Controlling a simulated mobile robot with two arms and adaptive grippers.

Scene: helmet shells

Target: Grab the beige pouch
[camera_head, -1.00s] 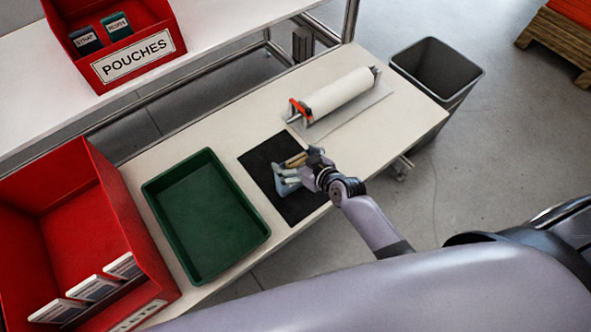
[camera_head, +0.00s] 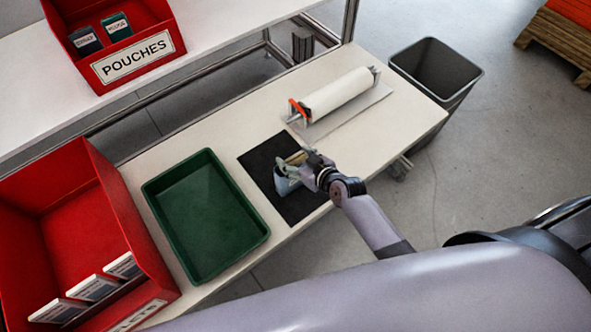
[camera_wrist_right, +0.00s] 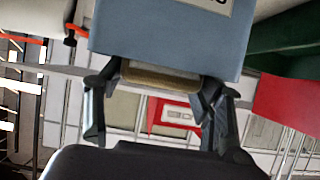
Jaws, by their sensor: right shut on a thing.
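The beige pouch (camera_head: 297,157) is small in the head view, beside the fingers of my right gripper (camera_head: 290,170), above the black mat (camera_head: 304,205). In the right wrist view, the tan edge of the pouch (camera_wrist_right: 160,79) spans the gap between the right gripper's fingertips (camera_wrist_right: 162,85), and the gripper is shut on it. A blue-grey item (camera_head: 285,184) with a white label is right at the fingers; it also shows large in the right wrist view (camera_wrist_right: 170,35). Its contact with the pouch is unclear. My left gripper is out of view.
A green tray (camera_head: 158,216) stands left of the mat. A white roll (camera_head: 340,94) on a holder lies behind it. A red bin (camera_head: 115,205) with several white packs is at left; a red POUCHES bin (camera_head: 172,45) holds two dark packs. A grey waste bin (camera_head: 440,85) stands beyond the table.

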